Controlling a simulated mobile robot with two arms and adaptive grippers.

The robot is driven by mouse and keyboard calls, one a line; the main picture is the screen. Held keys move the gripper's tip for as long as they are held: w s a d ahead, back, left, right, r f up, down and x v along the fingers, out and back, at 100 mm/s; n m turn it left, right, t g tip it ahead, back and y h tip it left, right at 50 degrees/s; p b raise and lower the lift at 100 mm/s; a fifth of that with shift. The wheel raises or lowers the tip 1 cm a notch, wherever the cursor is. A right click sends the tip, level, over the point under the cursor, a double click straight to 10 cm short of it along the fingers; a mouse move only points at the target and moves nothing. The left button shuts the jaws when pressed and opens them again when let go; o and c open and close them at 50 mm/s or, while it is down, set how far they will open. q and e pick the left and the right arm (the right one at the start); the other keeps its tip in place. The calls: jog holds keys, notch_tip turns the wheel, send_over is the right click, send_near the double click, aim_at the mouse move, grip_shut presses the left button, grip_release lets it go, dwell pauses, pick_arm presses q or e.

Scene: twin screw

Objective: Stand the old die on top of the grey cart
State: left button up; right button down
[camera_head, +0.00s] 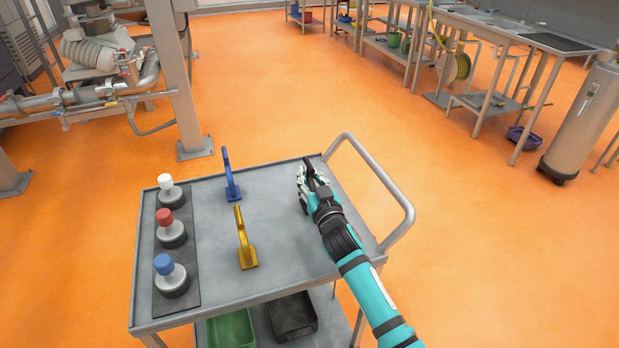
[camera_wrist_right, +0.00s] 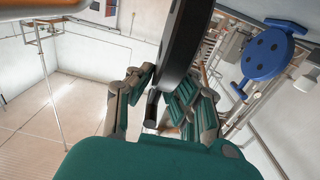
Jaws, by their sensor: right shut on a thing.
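The grey cart (camera_head: 285,262) stands in front of me with a flat top. My right gripper (camera_head: 306,182) is over the far right part of the top, near the handle. It is shut on a dark plate-like thing, which looks like the old die (camera_head: 311,168). In the right wrist view this die (camera_wrist_right: 179,60) shows as a black slab, nearly edge-on, between the fingers of the right gripper (camera_wrist_right: 158,100). Its lower part is hidden by the fingers, and I cannot tell whether it touches the cart top. My left gripper is not in view.
A blue upright plate (camera_head: 231,178) and a yellow one (camera_head: 244,240) stand mid-cart. Green (camera_head: 230,330) and black (camera_head: 292,316) bins sit below.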

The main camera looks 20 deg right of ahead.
jog(key=shift+r, duration=0.1)
jog(key=c, duration=1.7)
grip_release()
jog(key=shift+f, duration=0.2)
jog(key=o, duration=0.4)
jog(key=shift+o, duration=0.2)
jog(key=shift+s+r, duration=0.1)
jog(key=s, duration=1.2)
